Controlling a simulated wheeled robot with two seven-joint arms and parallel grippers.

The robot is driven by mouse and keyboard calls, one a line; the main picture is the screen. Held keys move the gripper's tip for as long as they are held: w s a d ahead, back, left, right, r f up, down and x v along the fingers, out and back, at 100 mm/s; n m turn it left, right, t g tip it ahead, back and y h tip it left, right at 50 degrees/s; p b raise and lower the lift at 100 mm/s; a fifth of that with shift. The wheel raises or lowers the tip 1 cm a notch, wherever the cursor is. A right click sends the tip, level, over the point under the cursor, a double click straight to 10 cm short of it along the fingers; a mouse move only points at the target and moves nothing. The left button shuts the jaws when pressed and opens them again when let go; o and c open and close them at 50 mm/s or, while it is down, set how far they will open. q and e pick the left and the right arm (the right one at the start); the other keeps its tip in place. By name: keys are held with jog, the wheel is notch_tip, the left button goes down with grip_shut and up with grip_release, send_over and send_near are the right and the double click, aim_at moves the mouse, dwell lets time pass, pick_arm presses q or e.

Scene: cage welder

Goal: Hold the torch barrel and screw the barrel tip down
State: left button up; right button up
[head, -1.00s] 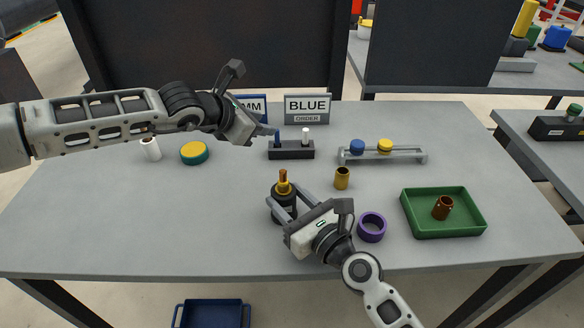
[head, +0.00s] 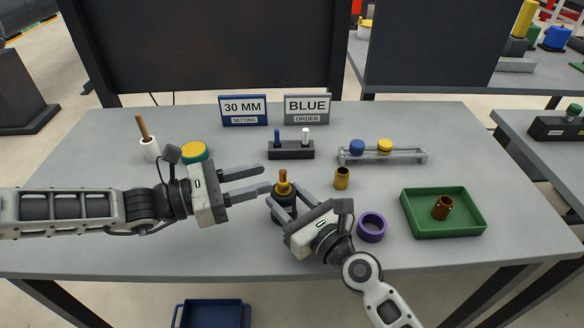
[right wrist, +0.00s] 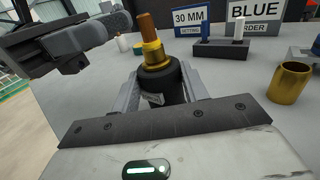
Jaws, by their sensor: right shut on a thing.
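The torch barrel (head: 280,210) stands upright on the table, black with a brass collar and a copper tip (head: 282,176) on top. My right gripper (head: 281,203) is shut on the black barrel from the front right. The right wrist view shows its fingers on both sides of the barrel (right wrist: 163,86), with the copper tip (right wrist: 147,28) above. My left gripper (head: 267,179) is open, its two fingers pointing right. Its fingertips are just left of the tip, with nothing between them. In the right wrist view the left gripper shows at upper left, close to the tip.
A brass cylinder (head: 342,178), a purple ring (head: 371,228) and a green tray (head: 444,233) with a copper-brown piece lie to the right. A dark block with blue and white pegs (head: 291,150) stands behind. Signs read "30 MM" (head: 243,112) and "BLUE" (head: 307,109).

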aim_at(283, 177)
pick_arm(q)
jog(key=x, duration=0.7)
jog(key=shift+w+d, duration=0.1)
jog(key=shift+d, duration=0.2)
grip_shut()
